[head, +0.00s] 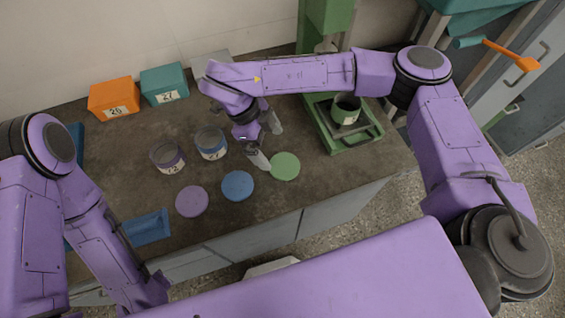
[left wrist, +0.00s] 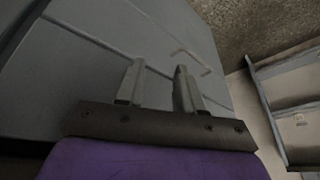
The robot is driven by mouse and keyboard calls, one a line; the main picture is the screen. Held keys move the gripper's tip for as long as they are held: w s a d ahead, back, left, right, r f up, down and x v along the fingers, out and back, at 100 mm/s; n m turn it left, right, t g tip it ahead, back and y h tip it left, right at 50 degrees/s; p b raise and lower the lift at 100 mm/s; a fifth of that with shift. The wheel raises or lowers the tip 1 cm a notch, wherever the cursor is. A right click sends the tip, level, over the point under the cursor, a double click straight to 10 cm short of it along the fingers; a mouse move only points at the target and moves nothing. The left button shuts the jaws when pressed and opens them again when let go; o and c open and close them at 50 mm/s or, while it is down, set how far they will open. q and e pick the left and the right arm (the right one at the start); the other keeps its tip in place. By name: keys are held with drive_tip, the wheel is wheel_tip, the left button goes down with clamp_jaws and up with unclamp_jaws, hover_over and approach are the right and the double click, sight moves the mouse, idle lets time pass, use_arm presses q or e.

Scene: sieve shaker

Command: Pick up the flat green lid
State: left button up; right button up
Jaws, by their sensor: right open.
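The flat green lid (head: 286,167) lies on the dark worktop near its front edge, right of a flat blue lid (head: 237,186) and a flat purple lid (head: 192,201). My right gripper (head: 267,142) is open and empty, just behind and left of the green lid. One fingertip appears close to the lid's left edge; I cannot tell whether it touches. My left gripper (left wrist: 157,85) shows in the left wrist view with its fingers apart and nothing between them, before grey cabinet fronts. Its fingers are not clear in the head view.
Two open cups, one purple-banded (head: 167,158) and one blue-banded (head: 211,143), stand behind the lids. An orange box (head: 113,98) and a teal box (head: 164,82) sit at the back. A green shaker base (head: 340,139) holding a cup (head: 345,108) is at right. A blue tray (head: 147,228) lies front left.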

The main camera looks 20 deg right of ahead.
sight(283, 165)
drive_tip(key=p+x, duration=0.2)
drive_tip(key=x, duration=0.5)
drive_tip(key=shift+f+p, duration=0.35)
drive_tip(key=shift+f, duration=0.05)
drive_tip(key=shift+d+f, duration=0.15)
drive_tip(key=shift+f, duration=0.3)
drive_tip(key=c, duration=0.8)
drive_tip(key=shift+r, duration=0.1)
